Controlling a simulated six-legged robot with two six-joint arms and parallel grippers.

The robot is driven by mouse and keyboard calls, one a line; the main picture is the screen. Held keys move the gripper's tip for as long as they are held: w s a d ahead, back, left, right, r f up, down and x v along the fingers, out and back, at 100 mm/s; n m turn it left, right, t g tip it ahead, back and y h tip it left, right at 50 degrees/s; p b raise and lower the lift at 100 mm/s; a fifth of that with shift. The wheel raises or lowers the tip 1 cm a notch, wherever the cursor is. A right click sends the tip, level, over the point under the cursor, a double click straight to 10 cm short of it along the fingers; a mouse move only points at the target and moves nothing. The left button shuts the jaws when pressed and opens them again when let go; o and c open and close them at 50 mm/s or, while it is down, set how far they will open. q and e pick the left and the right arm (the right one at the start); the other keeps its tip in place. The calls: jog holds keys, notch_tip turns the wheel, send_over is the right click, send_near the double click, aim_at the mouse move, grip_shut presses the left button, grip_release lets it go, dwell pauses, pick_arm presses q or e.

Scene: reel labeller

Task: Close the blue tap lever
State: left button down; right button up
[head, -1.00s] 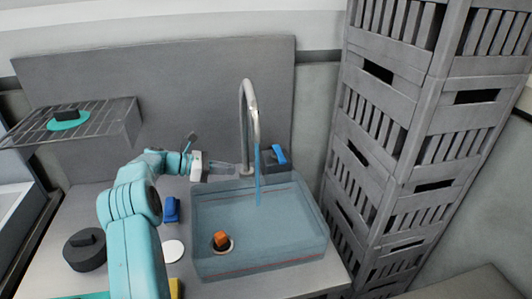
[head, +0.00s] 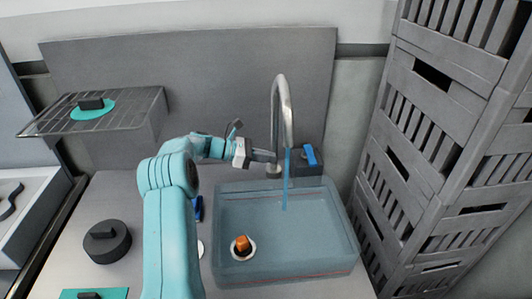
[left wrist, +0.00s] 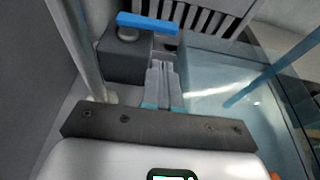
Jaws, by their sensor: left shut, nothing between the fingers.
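The blue tap lever (head: 311,155) sits on a dark grey block right of the grey curved tap (head: 283,105), at the sink's back edge. In the left wrist view the lever (left wrist: 147,23) lies across the top of the block, beyond my fingertips. A blue stream of water (head: 286,185) hangs from the spout into the sink. My left gripper (head: 274,157) is by the foot of the tap, left of the lever. Its fingers (left wrist: 162,68) are shut and empty, pointing towards the block with a small gap to the lever. My right gripper is not in view.
The sink basin (head: 225,198) holds water and an orange piece (head: 242,243) at the drain. Stacked grey crates (head: 420,150) stand at right. A wire rack (head: 60,122) and a dark round pot (head: 107,243) are at left. The tap's pipe rises close beside my gripper.

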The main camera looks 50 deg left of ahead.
aim_at(308, 161)
pick_arm(q)
jog(key=x, duration=0.3)
jog(key=r+p+x, duration=0.1)
jog(key=x, duration=0.2)
jog(key=p+x, duration=0.1)
jog(key=x, duration=0.2)
jog(key=shift+w+d+r, duration=0.1)
jog(key=shift+w+d, duration=0.25)
jog(key=shift+w, duration=0.05)
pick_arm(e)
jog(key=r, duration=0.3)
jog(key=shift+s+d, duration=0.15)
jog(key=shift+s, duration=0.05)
pick_arm(q)
jog(key=shift+w+d, duration=0.1)
jog(key=shift+d, duration=0.1)
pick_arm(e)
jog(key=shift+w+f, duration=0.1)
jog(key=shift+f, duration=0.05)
